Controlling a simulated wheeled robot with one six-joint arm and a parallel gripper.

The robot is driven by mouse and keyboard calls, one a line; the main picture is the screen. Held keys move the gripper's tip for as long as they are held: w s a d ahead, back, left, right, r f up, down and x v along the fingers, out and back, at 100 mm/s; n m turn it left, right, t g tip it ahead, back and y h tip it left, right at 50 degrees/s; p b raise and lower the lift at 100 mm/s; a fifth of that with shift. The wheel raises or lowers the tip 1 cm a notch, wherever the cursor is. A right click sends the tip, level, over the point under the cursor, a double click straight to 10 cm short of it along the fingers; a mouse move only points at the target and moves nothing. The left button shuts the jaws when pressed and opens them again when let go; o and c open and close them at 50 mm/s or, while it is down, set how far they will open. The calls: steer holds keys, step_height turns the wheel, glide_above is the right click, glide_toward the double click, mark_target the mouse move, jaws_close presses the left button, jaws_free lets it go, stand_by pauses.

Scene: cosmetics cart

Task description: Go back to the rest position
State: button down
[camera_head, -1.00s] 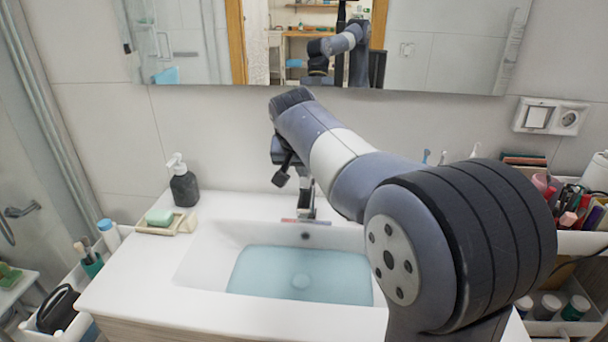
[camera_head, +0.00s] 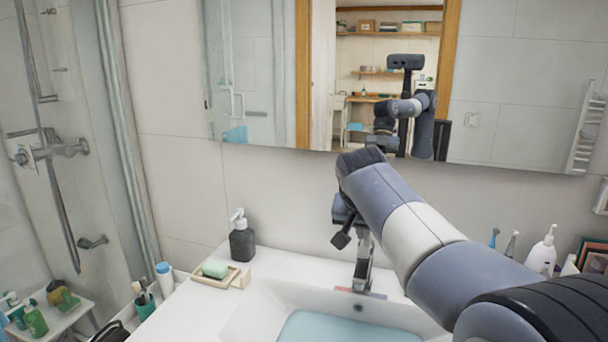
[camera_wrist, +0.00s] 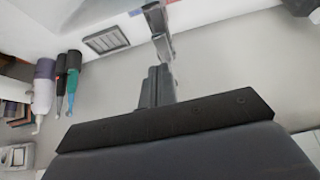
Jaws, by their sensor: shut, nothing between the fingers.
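My gripper (camera_wrist: 157,74) is shut and empty, with its two dark fingers together in the wrist view. In the head view my arm reaches forward from the lower right and bends down at its end, in front of the wall under the mirror. The hand end is above the back rim of the basin (camera_head: 250,318), close to the tap area. The fingertips are small there, and I cannot tell whether they touch the tap. The basin holds bluish water.
A dark soap dispenser (camera_head: 242,243) and a green soap on a tray (camera_head: 215,269) stand left on the counter. A white pump bottle (camera_head: 543,255) and toothbrushes (camera_head: 511,244) stand at the right. The mirror (camera_head: 250,75) hangs behind. The shower is at the far left.

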mark_target(364, 251)
steer(key=x, duration=0.8)
steer(key=shift+f, duration=0.3)
steer(key=shift+w+d+r+p, duration=0.15)
steer(key=shift+w+r+p, duration=0.4)
steer(key=shift+p, duration=0.45)
steer(key=shift+s, duration=0.1)
